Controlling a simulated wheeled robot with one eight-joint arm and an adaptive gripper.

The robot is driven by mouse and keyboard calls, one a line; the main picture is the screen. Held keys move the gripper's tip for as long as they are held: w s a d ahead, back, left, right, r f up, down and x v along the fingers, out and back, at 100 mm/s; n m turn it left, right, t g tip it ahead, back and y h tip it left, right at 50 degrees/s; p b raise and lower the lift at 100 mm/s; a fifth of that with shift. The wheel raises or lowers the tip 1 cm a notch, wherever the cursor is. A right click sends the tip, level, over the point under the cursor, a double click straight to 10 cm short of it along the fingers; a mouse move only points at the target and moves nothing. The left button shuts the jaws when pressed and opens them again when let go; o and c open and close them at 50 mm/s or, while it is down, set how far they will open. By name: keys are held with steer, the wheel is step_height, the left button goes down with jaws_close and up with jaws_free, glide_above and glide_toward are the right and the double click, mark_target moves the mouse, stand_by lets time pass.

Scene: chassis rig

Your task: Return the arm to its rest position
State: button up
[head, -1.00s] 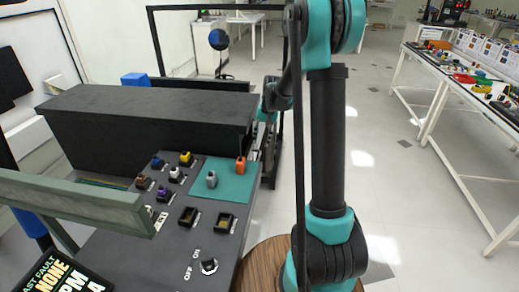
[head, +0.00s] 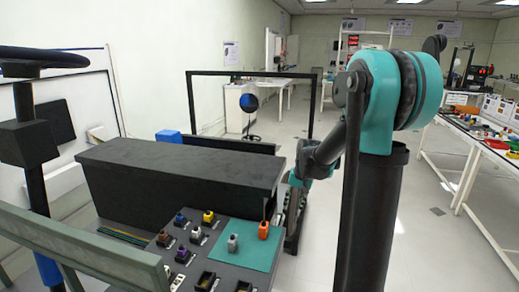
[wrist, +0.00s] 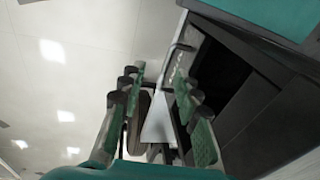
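My arm (head: 378,150), teal and black, rises on the right of the head view. Its far part bends down beside the right end of the black box. In the head view I cannot make out the gripper's fingers. In the wrist view my gripper (wrist: 158,74) shows two green-padded fingers standing apart, with nothing held between them. Beyond the gap are a white strip and part of a brown rounded thing.
A long black box (head: 180,166) stands left of my arm. Before it, a dark panel bears several small coloured pieces and a teal mat (head: 250,251). A black frame (head: 190,105) stands behind. Pale floor (head: 425,235) is clear at right, before a white bench.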

steer(key=s+d+f+n+t, duration=0.1)
steer(key=s+f, duration=0.1)
steer(key=s, duration=0.9)
steer(key=s+d+f+n+t+h, duration=0.1)
steer(key=s+d+f+n, duration=0.1)
steer(key=s, duration=1)
steer(key=shift+s+d+f+t+h, duration=0.15)
steer(key=shift+d+f+t+h, duration=0.15)
steer(key=shift+f, duration=0.05)
